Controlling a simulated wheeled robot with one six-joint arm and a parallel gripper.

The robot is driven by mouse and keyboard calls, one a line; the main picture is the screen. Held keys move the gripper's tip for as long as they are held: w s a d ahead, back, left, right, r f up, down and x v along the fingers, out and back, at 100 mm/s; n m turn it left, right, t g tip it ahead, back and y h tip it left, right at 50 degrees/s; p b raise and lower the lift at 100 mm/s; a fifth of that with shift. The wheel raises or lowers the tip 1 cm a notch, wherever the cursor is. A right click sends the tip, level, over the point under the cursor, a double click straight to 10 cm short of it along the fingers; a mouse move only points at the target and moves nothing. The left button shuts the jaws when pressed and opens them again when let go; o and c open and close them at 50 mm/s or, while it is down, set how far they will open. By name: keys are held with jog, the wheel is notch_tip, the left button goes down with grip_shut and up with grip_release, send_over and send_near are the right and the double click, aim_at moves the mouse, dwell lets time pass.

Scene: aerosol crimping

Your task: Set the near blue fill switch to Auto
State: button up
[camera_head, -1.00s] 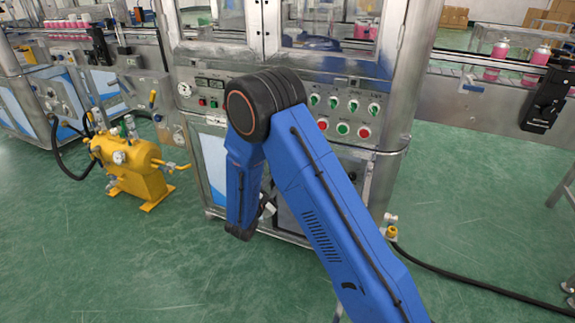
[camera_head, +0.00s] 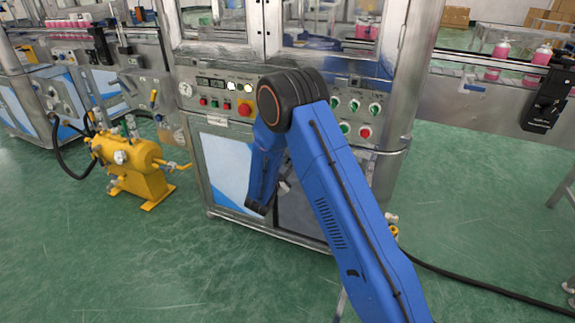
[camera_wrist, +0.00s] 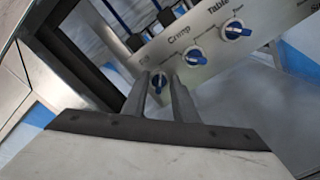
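In the wrist view a blue knob (camera_wrist: 158,84) on a pale panel (camera_wrist: 275,22) is the nearest of three in a slanting row. The other blue knobs are a middle one (camera_wrist: 194,56), near the word Crimp, and a far one (camera_wrist: 236,30), near the word Table. The label of the nearest knob is not readable. My gripper (camera_wrist: 161,79) points at the nearest knob with its two fingers apart, and the knob shows between the fingertips. I cannot tell whether they touch it. In the head view my gripper is hidden, and I cannot make out the blue knobs.
The machine's front panel (camera_head: 215,108) carries lamps, a red button on yellow (camera_head: 246,107) and green switches (camera_head: 354,106). A yellow tank (camera_head: 137,165) stands at left on the green floor. Dark fittings (camera_wrist: 165,17) stand beside the blue knobs' panel.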

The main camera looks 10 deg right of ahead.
grip_shut()
jog(key=n, duration=0.3)
jog(key=shift+n, duration=0.4)
jog(key=n, duration=0.3)
jog(key=shift+w+a+n, duration=0.1)
jog(key=shift+a+n, duration=0.05)
jog(key=shift+n, duration=0.15)
jog(key=shift+w+a+n, duration=0.1)
jog(key=shift+a+n, duration=0.05)
jog(key=shift+n, duration=2.5)
jog(key=shift+w+a+n, duration=0.1)
jog(key=shift+n, duration=2.55)
